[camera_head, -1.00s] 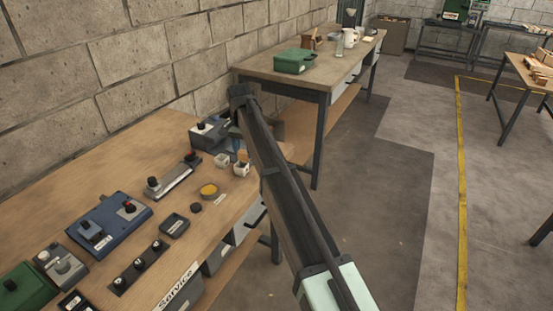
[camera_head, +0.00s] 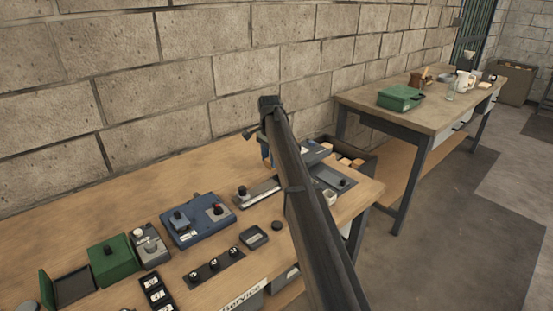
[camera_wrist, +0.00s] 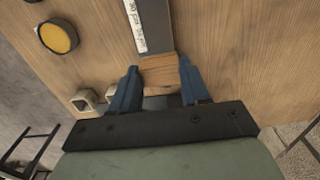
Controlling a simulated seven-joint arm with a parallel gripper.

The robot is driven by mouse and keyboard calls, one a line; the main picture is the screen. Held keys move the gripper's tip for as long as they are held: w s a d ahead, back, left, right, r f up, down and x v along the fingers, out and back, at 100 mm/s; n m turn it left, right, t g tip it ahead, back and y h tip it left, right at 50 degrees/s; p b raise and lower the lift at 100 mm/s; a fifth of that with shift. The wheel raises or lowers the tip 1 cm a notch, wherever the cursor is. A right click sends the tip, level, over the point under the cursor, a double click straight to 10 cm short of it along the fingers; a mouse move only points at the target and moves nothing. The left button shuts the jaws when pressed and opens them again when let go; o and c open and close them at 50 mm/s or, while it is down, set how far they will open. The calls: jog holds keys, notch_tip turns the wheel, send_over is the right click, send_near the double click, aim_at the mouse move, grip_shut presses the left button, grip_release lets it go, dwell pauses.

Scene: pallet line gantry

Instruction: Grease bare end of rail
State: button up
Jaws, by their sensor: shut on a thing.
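My gripper (camera_head: 266,152) hangs above the far part of the front bench, near the wall. In the wrist view its two blue fingers (camera_wrist: 158,68) are shut on a small wooden piece (camera_wrist: 160,72). What is at the far end of this piece is hidden. A dark grey strip with a white label (camera_wrist: 138,25) runs beyond the wood; I cannot tell whether it is the rail. In the head view a grey rail (camera_head: 262,190) with a dark knob lies on the bench, its right end behind my arm. A round tin with yellow contents (camera_wrist: 59,38) shows in the wrist view.
A blue box with knobs (camera_head: 198,220), a green box (camera_head: 110,258) and a small dark tray (camera_head: 254,236) stand on the bench. A dark plate (camera_head: 337,177) and a cream cup (camera_head: 329,199) lie right of my arm. The block wall is close behind.

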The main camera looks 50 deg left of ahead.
jog(key=shift+f, duration=3.55)
jog(key=shift+s+f, duration=0.2)
jog(key=shift+s, duration=0.6)
jog(key=shift+c, duration=0.4)
jog(key=shift+s, duration=2.95)
jog(key=shift+w, duration=3.6)
jog(key=shift+w+r, duration=0.15)
jog(key=shift+w, duration=0.1)
jog(key=shift+s+r, duration=0.1)
jog(key=shift+r, duration=3.8)
